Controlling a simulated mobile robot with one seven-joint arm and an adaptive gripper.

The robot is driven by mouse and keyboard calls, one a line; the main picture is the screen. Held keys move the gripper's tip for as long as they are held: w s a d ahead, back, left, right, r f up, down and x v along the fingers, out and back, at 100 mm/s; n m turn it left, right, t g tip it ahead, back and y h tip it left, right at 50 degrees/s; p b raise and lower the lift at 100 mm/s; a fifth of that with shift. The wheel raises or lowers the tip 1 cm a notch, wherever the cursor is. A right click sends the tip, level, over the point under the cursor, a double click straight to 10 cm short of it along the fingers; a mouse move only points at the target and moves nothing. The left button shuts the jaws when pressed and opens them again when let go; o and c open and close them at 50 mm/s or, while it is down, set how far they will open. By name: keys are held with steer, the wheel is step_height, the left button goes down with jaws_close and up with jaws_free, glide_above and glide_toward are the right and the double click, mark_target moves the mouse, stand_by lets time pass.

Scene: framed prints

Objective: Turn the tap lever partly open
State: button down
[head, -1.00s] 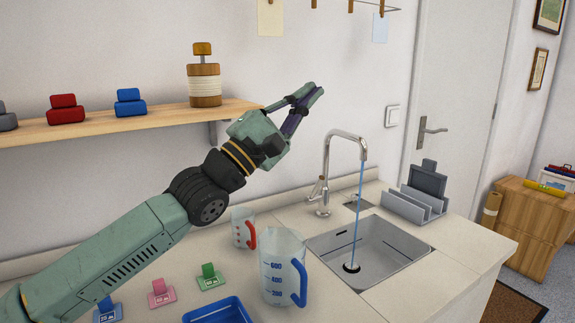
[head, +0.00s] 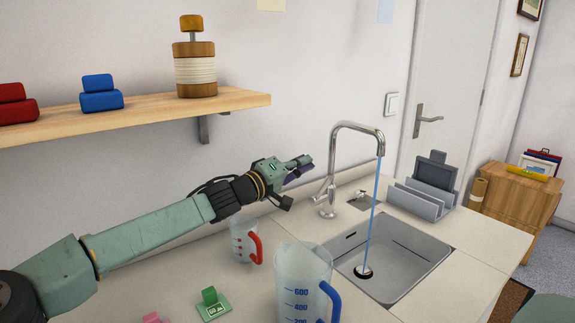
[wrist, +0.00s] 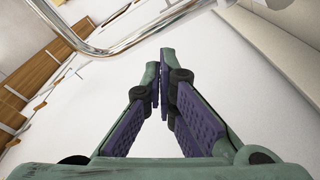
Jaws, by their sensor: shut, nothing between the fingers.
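The chrome tap (head: 356,127) stands behind the sink, with its curved spout over the basin. A thin blue stream of water (head: 374,210) runs from the spout down to the drain. The tap lever (head: 322,192) is small, low on the left side of the tap body; its exact angle is hard to tell. My gripper (head: 308,161) is shut and empty, just left of the tap and above the lever's height, apparently not touching. In the wrist view my fingertips (wrist: 160,62) are together, and the chrome pipe (wrist: 130,35) crosses the top left.
The sink (head: 392,262) is set in a pale counter. A large measuring jug (head: 298,275) and a small red-handled jug (head: 241,240) stand at the front left. A grey rack (head: 424,198) is right of the tap. A wooden shelf (head: 140,118) hangs above my arm.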

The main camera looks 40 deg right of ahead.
mark_target(322, 190)
steer(key=shift+s+d+f+p, duration=0.2)
steer(key=shift+s+d+f, duration=0.1)
steer(key=shift+s, duration=0.2)
steer(key=shift+s+d+f+p, duration=0.15)
steer(key=shift+s+d+f, duration=0.1)
steer(key=shift+s, duration=0.2)
steer(key=shift+s+a+f, duration=0.25)
steer(key=shift+s+f, duration=0.1)
steer(key=shift+s, duration=0.3)
